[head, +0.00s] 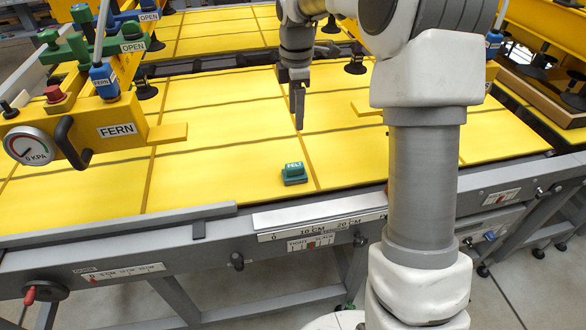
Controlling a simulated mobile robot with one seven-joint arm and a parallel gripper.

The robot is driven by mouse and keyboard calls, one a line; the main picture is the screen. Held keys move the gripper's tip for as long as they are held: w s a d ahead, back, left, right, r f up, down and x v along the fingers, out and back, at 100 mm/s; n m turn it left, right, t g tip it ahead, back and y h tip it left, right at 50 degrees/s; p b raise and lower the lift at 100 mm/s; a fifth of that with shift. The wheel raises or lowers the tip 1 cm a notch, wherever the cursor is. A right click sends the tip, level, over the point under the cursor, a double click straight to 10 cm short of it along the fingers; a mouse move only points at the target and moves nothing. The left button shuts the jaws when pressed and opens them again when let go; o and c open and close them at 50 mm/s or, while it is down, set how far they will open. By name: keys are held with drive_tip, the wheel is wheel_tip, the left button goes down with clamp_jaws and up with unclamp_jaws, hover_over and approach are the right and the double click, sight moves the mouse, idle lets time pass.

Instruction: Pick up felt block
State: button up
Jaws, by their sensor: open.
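The felt block (294,174) is a small dark green block with a lighter label reading FELT on it. It rests on the yellow table panels (215,180) near the front edge, left of my arm's column in the head view. My gripper (299,118) points down above the panels, a little behind the block in the picture and apart from it. Its fingers appear nearly edge-on, with nothing seen between them. Nothing covers the block.
A yellow lifter labelled FERN (115,130), with a pressure gauge (30,146) and handle, stands at the left. A grey front rail (318,211) with a scale runs along the table edge. More lifter parts with suction cups (573,95) are at the right. Panels around the block are clear.

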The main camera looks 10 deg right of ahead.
hover_over(295, 165)
drive_tip(key=f, duration=1.2)
drive_tip(key=shift+w+d+f+p, duration=0.1)
drive_tip(key=shift+w+p, duration=0.1)
drive_tip(key=shift+p, duration=0.1)
drive_tip(key=shift+s+f+p, duration=0.15)
drive_tip(key=shift+f+p, duration=0.3)
drive_tip(key=shift+f, duration=2.2)
clamp_jaws()
wheel_tip(295, 165, up, 10)
drive_tip(key=shift+r+b, duration=0.1)
drive_tip(key=shift+b, duration=0.3)
